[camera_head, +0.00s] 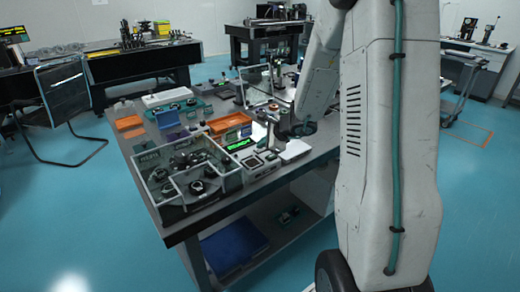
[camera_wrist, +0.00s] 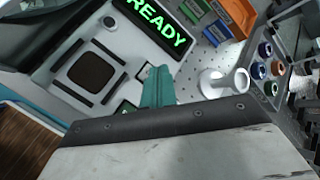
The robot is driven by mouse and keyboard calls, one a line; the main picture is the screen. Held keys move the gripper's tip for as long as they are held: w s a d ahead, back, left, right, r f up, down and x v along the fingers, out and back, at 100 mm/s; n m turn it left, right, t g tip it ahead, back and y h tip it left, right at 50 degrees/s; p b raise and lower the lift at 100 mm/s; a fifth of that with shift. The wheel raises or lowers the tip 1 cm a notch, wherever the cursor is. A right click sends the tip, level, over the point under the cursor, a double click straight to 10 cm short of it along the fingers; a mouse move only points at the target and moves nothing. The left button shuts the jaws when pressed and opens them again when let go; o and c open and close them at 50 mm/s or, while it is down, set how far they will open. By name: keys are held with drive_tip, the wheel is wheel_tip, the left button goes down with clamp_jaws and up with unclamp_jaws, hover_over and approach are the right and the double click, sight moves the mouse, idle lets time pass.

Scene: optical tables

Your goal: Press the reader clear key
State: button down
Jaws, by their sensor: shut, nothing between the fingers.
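The reader (camera_wrist: 60,68) is a light grey panel in the wrist view, with a dark square pad (camera_wrist: 92,71) and a black display (camera_wrist: 155,25) showing green "READY". The lit display also shows in the head view (camera_head: 240,144). A small dark key with a green mark (camera_wrist: 127,107) lies at the panel's lower edge, partly hidden by my wrist; I cannot read its label. My gripper (camera_wrist: 157,72) shows as shut teal fingers, empty, over the panel just right of that key. I cannot tell whether the fingertips touch anything.
A white flanged cylinder (camera_wrist: 226,82) stands close right of my fingers. A rack with coloured round parts (camera_wrist: 265,70) is beyond it. Orange and green bins (camera_wrist: 215,25) lie past the display. A clear-walled enclosure (camera_head: 185,170) fills the table's near left corner.

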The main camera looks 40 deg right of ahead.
sight(263, 150)
idle(0.4)
drive_tip(key=shift+r, duration=0.8)
drive_tip(key=shift+r, duration=0.1)
drive_tip(key=shift+r, duration=2.4)
